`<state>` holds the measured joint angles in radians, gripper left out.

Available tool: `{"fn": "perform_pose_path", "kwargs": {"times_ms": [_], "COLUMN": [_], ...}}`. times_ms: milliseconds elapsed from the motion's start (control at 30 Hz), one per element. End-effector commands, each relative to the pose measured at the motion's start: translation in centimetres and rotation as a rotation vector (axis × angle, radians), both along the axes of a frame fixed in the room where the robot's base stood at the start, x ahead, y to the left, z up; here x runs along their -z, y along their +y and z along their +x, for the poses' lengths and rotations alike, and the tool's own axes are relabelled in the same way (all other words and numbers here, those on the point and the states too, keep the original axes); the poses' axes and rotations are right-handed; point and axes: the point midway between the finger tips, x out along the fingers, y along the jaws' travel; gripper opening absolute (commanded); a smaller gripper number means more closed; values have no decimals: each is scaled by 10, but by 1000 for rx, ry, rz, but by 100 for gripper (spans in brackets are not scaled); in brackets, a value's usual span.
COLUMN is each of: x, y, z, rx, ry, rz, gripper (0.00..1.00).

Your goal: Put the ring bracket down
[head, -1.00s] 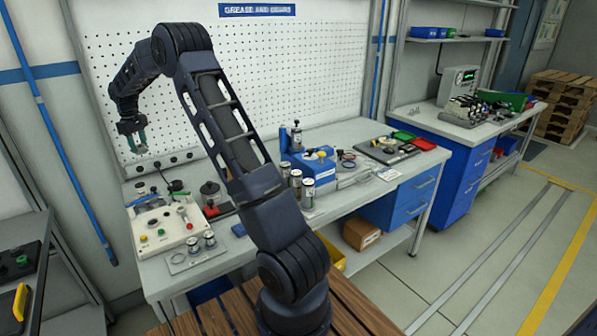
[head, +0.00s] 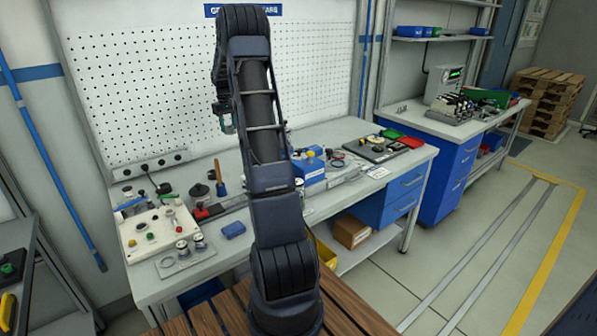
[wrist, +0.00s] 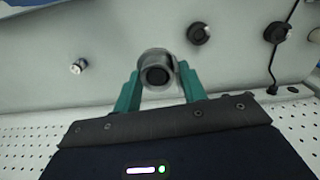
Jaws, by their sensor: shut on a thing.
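The ring bracket (wrist: 157,58), a grey metal ring with a dark round hole, sits between the teal fingers of my gripper (wrist: 160,88) in the wrist view. My gripper is shut on it. In the head view my gripper (head: 227,122) is raised in front of the pegboard, above the back of the workbench (head: 215,258). My own arm hides part of the gripper there, and the bracket is too small to make out.
A white control box (head: 150,236) with buttons stands at the bench's left. A blue box (head: 309,172) and a red tray (head: 391,134) stand right of my arm. A small blue block (head: 233,229) lies near the front. A socket strip (head: 152,165) runs along the back.

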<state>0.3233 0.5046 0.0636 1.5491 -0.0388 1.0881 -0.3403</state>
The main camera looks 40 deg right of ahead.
Motion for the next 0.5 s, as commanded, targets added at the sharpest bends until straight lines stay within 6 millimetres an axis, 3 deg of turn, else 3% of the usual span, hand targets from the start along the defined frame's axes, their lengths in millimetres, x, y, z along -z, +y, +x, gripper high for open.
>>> {"fn": "perform_pose_path", "kwargs": {"times_ms": [100, 200, 367, 500], "x": [0, -1, 5, 30], "y": [-31, -46, -56, -56], "z": [-15, -23, -28, -29], "rx": [50, 75, 92, 93], "ry": [1, 0, 1, 3], "rz": [0, 0, 1, 2], "gripper": [15, 15, 15, 15]}}
